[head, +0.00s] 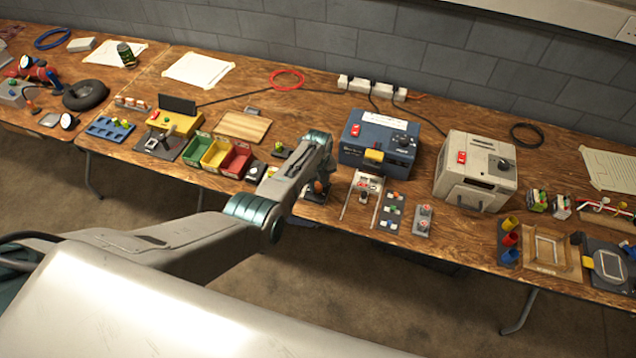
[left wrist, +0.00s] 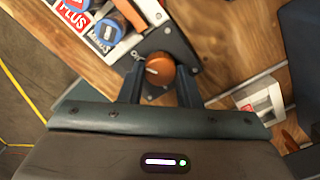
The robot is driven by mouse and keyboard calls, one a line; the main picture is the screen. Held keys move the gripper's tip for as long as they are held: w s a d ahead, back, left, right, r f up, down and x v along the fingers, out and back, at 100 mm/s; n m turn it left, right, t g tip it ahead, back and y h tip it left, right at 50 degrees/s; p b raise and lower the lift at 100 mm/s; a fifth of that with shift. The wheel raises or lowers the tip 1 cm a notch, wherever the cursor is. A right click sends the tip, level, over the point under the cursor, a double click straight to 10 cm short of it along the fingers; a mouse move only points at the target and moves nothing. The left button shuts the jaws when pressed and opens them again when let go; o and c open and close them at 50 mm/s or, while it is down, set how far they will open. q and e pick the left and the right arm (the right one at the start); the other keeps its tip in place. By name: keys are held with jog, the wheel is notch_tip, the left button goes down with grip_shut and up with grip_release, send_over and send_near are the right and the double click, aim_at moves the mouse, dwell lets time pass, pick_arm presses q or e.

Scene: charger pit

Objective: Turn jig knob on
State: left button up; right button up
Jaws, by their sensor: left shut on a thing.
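The jig knob (left wrist: 160,70) is a round orange knob on a dark plate in the left wrist view. A short white mark on its top points left. My right gripper is in neither view.
A battery holder with PLUS and MINUS labels (left wrist: 104,30) lies close to the knob. A blue charger box (head: 352,146) stands to the right, with a small slotted fixture (head: 347,211) in front. Red, yellow and green bins (head: 235,166) stand to the left.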

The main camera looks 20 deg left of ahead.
aim_at(318, 186)
pick_arm(q)
jog(key=o, duration=1)
jog(key=shift+c, duration=0.2)
jog(key=shift+r, duration=0.1)
jog(key=shift+r, duration=0.3)
notch_tip(318, 186, up, 10)
